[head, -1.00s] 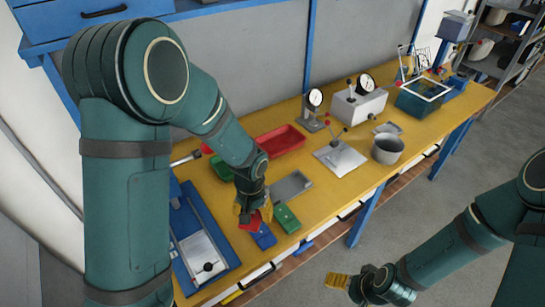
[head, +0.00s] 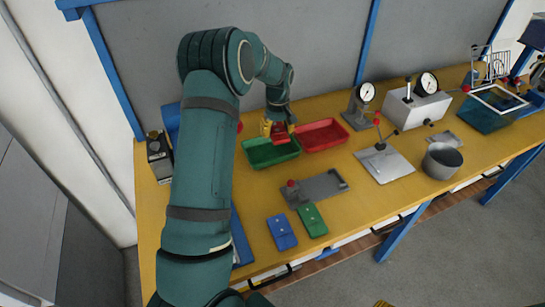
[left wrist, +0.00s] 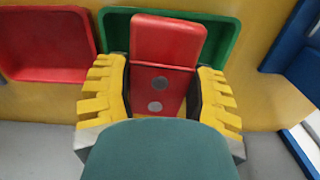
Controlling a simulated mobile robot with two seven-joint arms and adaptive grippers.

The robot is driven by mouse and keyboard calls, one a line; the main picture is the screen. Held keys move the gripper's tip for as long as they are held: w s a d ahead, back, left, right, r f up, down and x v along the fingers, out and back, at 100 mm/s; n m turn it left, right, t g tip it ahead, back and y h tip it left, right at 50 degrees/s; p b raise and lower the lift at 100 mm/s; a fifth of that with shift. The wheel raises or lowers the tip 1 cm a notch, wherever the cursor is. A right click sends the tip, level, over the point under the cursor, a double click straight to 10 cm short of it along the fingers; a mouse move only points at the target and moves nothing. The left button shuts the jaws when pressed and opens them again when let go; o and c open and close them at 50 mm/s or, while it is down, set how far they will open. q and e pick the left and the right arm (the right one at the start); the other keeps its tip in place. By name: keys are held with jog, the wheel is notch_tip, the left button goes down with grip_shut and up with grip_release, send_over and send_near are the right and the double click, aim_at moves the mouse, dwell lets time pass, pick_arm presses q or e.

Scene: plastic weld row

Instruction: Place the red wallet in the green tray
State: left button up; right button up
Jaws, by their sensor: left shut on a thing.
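My left gripper (head: 279,130) is shut on the red wallet (head: 281,136) at the green tray (head: 262,157). In the left wrist view the red wallet (left wrist: 166,60) sits between the yellow fingers, with two grey discs on its face. The green tray (left wrist: 115,32) lies behind it there. I cannot tell whether the wallet touches the tray. Of my right gripper (head: 382,303), only a yellow bit shows at the bottom edge of the head view.
A red tray (head: 322,135) stands right beside the green one. A blue wallet (head: 281,232), a green wallet (head: 312,220) and a grey fixture (head: 321,187) lie nearer the front. A lever press (head: 385,163), gauges and a grey pot (head: 442,160) stand to the right.

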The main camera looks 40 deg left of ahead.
aim_at(271, 152)
pick_arm(q)
jog(key=a, duration=0.2)
jog(key=shift+s+a+n, duration=0.1)
jog(key=shift+a+n, duration=0.2)
jog(key=shift+n, duration=0.1)
jog(key=shift+a+f, duration=0.1)
jog(key=shift+f, duration=0.15)
notch_tip(271, 152, down, 9)
jog(key=shift+f+b, duration=0.1)
jog(key=shift+b, duration=1.05)
jog(key=shift+f, duration=0.15)
jog(key=o, duration=1.1)
jog(key=shift+o, duration=0.2)
notch_tip(271, 152, up, 12)
jog(key=shift+r+p, duration=0.25)
jog(key=shift+p, duration=1)
